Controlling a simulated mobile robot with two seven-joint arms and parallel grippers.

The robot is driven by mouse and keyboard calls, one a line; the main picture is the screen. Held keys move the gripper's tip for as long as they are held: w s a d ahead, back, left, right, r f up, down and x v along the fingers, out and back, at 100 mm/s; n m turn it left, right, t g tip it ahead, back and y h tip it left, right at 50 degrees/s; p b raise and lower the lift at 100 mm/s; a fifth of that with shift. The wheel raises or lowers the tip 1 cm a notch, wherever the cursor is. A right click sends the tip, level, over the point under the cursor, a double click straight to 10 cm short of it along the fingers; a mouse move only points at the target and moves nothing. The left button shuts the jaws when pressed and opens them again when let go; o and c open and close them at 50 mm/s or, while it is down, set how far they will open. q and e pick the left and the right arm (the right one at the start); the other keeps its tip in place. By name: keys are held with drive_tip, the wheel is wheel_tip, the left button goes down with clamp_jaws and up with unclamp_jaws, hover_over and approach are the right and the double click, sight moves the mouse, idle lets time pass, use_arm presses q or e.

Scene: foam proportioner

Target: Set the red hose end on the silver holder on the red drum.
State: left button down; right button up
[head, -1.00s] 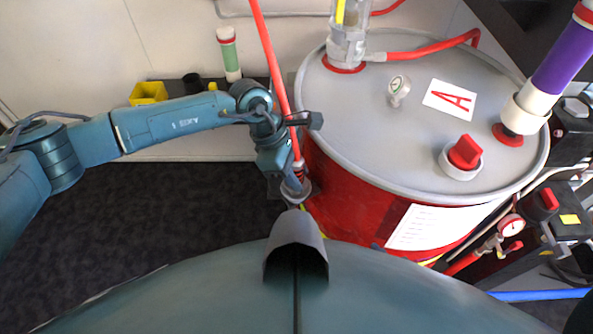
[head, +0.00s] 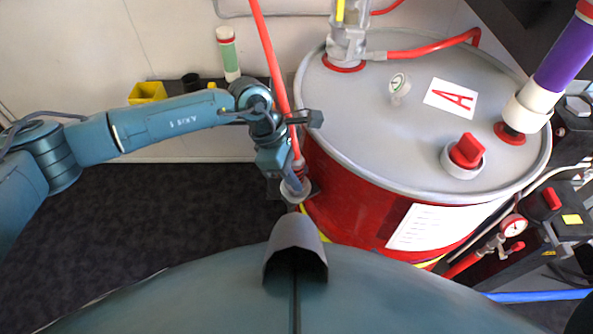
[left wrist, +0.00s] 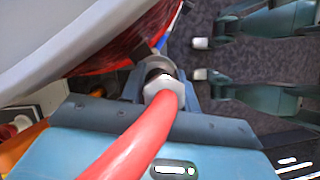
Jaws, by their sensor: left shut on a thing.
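The red hose (head: 268,45) comes down from the top of the head view, past the left side of the red drum (head: 350,205). My left gripper (head: 295,186) is shut on the hose end at the drum's left side. In the left wrist view the red hose (left wrist: 137,146) runs into a pale hex nut (left wrist: 160,88) between my jaws. A silver round piece, seemingly the holder (left wrist: 162,65), shows just beyond the nut, close to the drum wall. I cannot tell whether the hose end sits on it. My right gripper is not in view.
A yellow bin (head: 148,92) and a green-and-white bottle (head: 229,55) stand at the back left. Dark floor lies clear at left.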

use_arm(q)
drive_tip(key=shift+f+b, duration=0.55)
drive_tip(key=shift+f, duration=0.05)
idle(0.3)
drive_tip(key=c, duration=1.3)
unclamp_jaws()
drive_tip(key=shift+p+v, duration=0.8)
drive_tip(key=shift+v, duration=0.85)
drive_tip(key=p+v, duration=0.3)
drive_tip(key=v, duration=0.4)
drive_tip(key=shift+w+a+r, duration=0.1)
drive_tip(key=shift+a+r, duration=0.1)
drive_tip(key=shift+r, duration=0.15)
